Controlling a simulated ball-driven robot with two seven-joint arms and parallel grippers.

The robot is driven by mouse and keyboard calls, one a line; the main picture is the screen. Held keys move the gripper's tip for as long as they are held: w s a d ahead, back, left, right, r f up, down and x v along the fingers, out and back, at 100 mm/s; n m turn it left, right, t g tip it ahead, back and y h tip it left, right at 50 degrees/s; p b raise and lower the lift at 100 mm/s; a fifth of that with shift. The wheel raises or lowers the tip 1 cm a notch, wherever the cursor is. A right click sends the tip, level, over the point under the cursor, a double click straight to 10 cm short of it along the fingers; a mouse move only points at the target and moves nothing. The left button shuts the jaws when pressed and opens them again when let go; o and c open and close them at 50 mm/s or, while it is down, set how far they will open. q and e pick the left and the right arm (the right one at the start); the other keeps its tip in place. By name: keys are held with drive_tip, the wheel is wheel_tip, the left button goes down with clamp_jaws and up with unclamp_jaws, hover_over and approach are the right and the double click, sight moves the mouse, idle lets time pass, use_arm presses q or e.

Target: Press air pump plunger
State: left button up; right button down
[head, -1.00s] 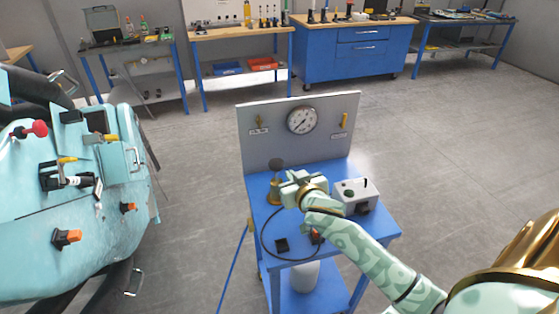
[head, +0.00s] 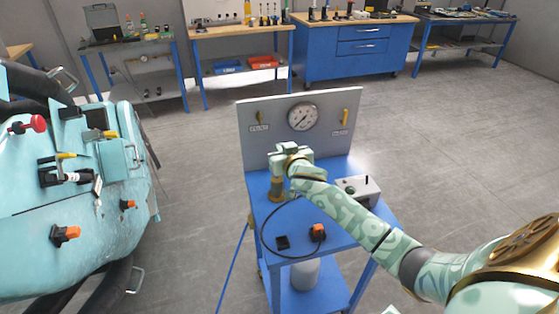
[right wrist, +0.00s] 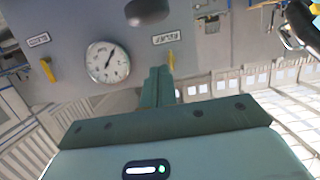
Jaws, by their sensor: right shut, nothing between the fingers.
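The air pump (head: 277,188) stands at the left of the blue cart top, with a brass body. My right gripper (head: 281,156) is over it and hides its plunger knob in the head view. In the right wrist view, which looks upside down, my right fingers (right wrist: 158,88) are together with nothing between them. A dark round knob (right wrist: 148,10), seemingly the plunger's, shows at that view's top edge, apart from the fingers in the picture. Whether any part of the gripper touches the plunger, I cannot tell. My left gripper is not in view.
A grey panel with a round gauge (head: 303,117) and a yellow handle (head: 345,116) rises behind the pump. A grey box (head: 360,189), an orange knob (head: 318,231) and a black hose share the blue cart (head: 345,238). A teal machine (head: 80,190) stands left. Open floor lies between.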

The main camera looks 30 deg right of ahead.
drive_tip(key=shift+f+x, duration=0.2)
drive_tip(key=shift+x, duration=0.75)
wheel_tip(320, 180, down, 3)
drive_tip(key=shift+s+r+b, duration=0.2)
drive_tip(key=shift+b, duration=0.35)
drive_tip(key=shift+f, duration=0.45)
wheel_tip(320, 180, down, 6)
drive_tip(key=b, duration=0.4)
drive_tip(key=shift+s+a, duration=0.1)
drive_tip(key=shift+s, duration=0.05)
